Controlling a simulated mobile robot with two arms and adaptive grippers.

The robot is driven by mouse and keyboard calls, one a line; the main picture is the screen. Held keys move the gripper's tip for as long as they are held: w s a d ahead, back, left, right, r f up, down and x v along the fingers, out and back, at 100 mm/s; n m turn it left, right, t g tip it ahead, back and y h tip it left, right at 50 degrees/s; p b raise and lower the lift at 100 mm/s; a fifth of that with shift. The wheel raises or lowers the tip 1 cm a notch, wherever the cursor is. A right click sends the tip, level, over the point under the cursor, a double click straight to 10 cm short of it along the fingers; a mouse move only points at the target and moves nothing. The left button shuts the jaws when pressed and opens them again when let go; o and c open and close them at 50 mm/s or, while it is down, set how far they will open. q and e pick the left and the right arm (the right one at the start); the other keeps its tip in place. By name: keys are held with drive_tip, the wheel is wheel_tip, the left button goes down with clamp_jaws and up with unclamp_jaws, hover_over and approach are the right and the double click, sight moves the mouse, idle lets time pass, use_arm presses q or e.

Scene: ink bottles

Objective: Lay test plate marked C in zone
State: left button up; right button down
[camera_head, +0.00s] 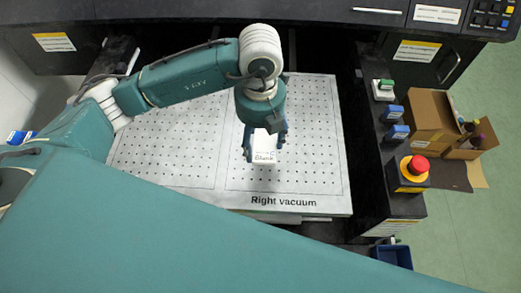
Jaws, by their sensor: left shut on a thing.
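My left gripper (265,148) is shut on a small white plate (264,156) with dark print. The print is too small for me to read a letter C. The gripper points down and holds the plate over the right part of the perforated white board (310,165), in the outlined area labelled "Right vacuum". I cannot tell whether the plate touches the board. The left outlined area (160,160) of the board is bare where it shows, partly hidden by my left arm. My right gripper is not in view.
A blue bin (394,254) is at the lower right. Board around the plate is clear.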

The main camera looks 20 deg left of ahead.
sight(260, 156)
use_arm(q)
drive_tip(key=f, duration=0.2)
drive_tip(key=shift+s+f, duration=0.2)
drive_tip(key=shift+f, duration=0.2)
wheel_tip(260, 156, down, 4)
drive_tip(key=shift+r+p, duration=0.25)
drive_tip(key=shift+p, duration=0.35)
drive_tip(key=shift+w+f, duration=0.1)
drive_tip(key=shift+f, duration=0.25)
drive_tip(key=shift+f, duration=0.1)
drive_tip(key=o, duration=1.2)
